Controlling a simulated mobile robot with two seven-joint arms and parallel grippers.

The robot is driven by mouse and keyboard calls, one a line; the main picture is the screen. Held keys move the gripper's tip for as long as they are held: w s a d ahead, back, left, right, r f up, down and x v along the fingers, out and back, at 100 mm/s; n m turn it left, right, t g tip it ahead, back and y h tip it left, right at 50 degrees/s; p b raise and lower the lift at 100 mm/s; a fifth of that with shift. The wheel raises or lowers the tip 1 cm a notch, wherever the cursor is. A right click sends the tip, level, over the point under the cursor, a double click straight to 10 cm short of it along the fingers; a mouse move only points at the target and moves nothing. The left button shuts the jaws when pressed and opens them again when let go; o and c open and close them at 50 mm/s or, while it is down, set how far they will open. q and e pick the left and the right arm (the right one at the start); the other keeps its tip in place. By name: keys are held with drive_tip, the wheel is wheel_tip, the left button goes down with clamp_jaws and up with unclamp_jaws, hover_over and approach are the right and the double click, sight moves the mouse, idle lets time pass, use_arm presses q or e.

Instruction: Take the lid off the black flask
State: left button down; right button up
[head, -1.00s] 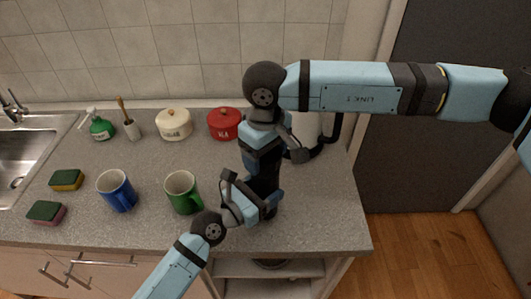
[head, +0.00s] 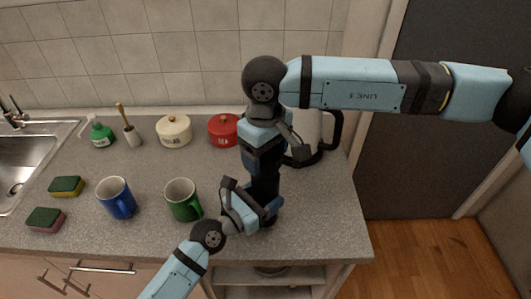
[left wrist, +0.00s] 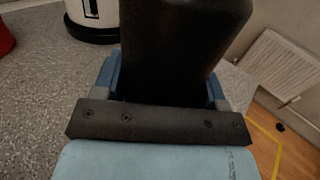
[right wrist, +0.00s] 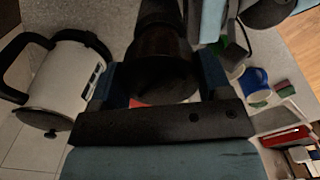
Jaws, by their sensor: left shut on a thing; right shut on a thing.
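The black flask (head: 264,188) stands near the counter's front right, largely hidden by my grippers in the head view. My left gripper (head: 262,208) is shut around its body from the front; the left wrist view shows the black body (left wrist: 180,45) between the blue fingers. My right gripper (head: 262,160) comes down from above and is shut on the lid at the flask's top. In the right wrist view the round dark lid (right wrist: 165,75) sits between the fingers, with the dark body beyond it. I cannot tell whether a gap separates lid and body.
A green mug (head: 182,200) stands close left of my left gripper, with a blue mug (head: 116,200) farther left. A red pot (head: 222,131) and a white kettle with black handle (right wrist: 65,80) stand behind. The counter's right edge is near.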

drive_tip(key=shift+r, duration=1.9)
use_arm(q)
drive_tip(key=shift+c, duration=0.5)
unclamp_jaws()
